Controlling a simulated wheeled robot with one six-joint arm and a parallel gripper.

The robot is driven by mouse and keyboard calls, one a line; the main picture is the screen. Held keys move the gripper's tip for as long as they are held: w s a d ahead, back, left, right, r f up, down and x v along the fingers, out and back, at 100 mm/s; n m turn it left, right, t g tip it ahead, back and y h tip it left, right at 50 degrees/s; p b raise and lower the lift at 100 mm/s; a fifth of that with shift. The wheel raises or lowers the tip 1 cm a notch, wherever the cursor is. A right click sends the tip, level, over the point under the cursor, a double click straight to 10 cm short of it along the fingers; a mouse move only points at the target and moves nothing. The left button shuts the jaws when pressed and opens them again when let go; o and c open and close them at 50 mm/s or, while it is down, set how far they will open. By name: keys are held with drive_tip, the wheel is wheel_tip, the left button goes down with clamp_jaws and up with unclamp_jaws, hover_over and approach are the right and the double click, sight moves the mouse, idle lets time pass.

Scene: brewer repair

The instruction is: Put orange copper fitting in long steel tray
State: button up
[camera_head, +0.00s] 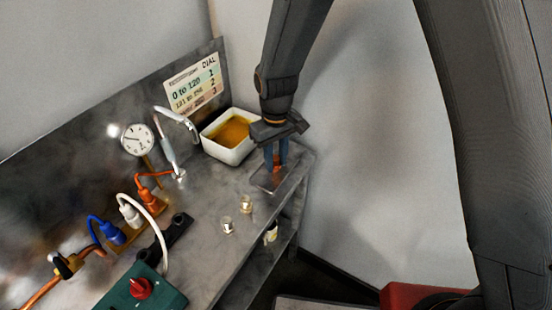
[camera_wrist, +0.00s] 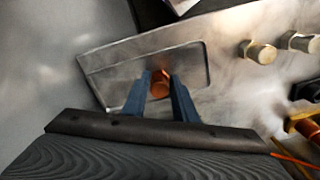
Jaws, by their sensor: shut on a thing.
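The orange copper fitting (camera_wrist: 160,82) is held between the two blue fingertips of my gripper (camera_wrist: 162,92) in the wrist view. In the head view my gripper (camera_head: 276,158) points down at the far right end of the bench, with a bit of the fitting (camera_head: 277,168) showing between its fingers. The long steel tray (camera_wrist: 112,79) lies flat on the bench beneath the gripper; its edge also shows in the head view (camera_head: 262,184). The fitting is over the tray's inside. I cannot tell whether it touches the tray floor.
Two brass-coloured fittings (camera_head: 246,203) (camera_head: 227,225) stand on the bench beside the tray. A white basin (camera_head: 213,150) with amber liquid is behind my gripper. A gauge (camera_head: 138,140), coloured hoses and a green box with a red knob (camera_head: 140,289) are to the left.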

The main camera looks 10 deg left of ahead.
sight(276, 158)
drive_tip(key=shift+f, duration=0.2)
drive_tip(key=o, duration=1.1)
drive_tip(key=shift+c, duration=0.2)
drive_tip(key=shift+r, duration=0.1)
wheel_tip(276, 158, up, 12)
drive_tip(key=b, duration=0.4)
drive_tip(key=s+d+f+m, duration=0.1)
drive_tip(key=s+d+m, duration=0.2)
drive_tip(key=d, duration=0.6)
drive_tip(key=s+d+m+t, duration=0.1)
drive_tip(key=s+d+m, duration=0.1)
drive_tip(key=d, duration=0.7)
drive_tip(key=s+d+f+m, duration=0.1)
drive_tip(key=s+d+m, duration=0.2)
drive_tip(key=d, duration=0.7)
drive_tip(key=shift+s+f+m+t, duration=0.3)
drive_tip(key=shift+s, duration=0.3)
drive_tip(key=shift+d, duration=0.1)
